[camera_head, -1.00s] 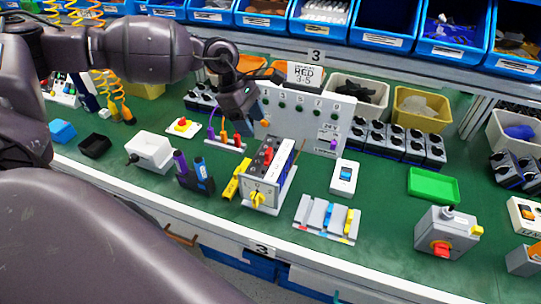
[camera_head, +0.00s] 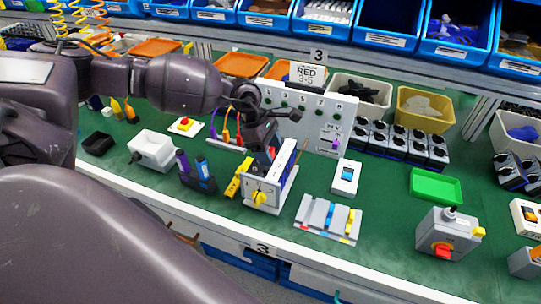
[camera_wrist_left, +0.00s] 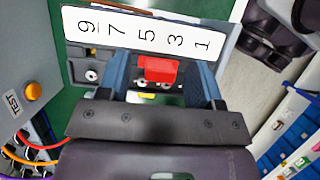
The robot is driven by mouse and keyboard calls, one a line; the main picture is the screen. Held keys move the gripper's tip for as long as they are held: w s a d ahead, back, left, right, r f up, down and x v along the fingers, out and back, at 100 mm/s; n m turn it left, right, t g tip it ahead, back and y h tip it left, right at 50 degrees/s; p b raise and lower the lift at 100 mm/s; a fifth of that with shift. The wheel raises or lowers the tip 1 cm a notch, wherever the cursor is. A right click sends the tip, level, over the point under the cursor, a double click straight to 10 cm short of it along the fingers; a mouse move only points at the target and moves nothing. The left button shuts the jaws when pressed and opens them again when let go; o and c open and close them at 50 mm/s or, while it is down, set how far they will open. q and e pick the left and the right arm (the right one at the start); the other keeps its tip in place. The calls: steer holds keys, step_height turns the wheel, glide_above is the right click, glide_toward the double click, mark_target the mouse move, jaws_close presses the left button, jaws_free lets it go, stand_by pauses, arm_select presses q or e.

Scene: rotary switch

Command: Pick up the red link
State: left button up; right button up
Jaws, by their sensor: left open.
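The red link (camera_wrist_left: 158,69) sits on top of the white rotary switch unit (camera_head: 262,198), beside its strip numbered 9, 7, 5, 3, 1 (camera_wrist_left: 145,36). The unit has a yellow knob on its front. My left gripper (camera_wrist_left: 160,76) is open over the unit, and its blue fingers stand on either side of the red link, with gaps visible. In the head view my left gripper (camera_head: 268,147) comes down from above onto the back of the unit's top and hides most of the link. My right gripper is not in view.
A panel with a "RED 3-5" card (camera_head: 308,73) stands behind the unit. A yellow part (camera_head: 238,178) and a dark holder (camera_head: 197,177) are close on the left. A grey block with coloured parts (camera_head: 328,218) is on the right. Green mat is free between them.

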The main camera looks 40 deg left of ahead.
arm_select(q)
steer(key=c, duration=1)
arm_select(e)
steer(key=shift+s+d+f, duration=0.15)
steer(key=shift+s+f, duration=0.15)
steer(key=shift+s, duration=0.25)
arm_select(q)
steer(key=shift+r, duration=0.15)
steer(key=shift+r, duration=0.3)
step_height(320, 180, up, 22)
steer(key=shift+r+p, duration=0.1)
steer(key=shift+p, duration=0.55)
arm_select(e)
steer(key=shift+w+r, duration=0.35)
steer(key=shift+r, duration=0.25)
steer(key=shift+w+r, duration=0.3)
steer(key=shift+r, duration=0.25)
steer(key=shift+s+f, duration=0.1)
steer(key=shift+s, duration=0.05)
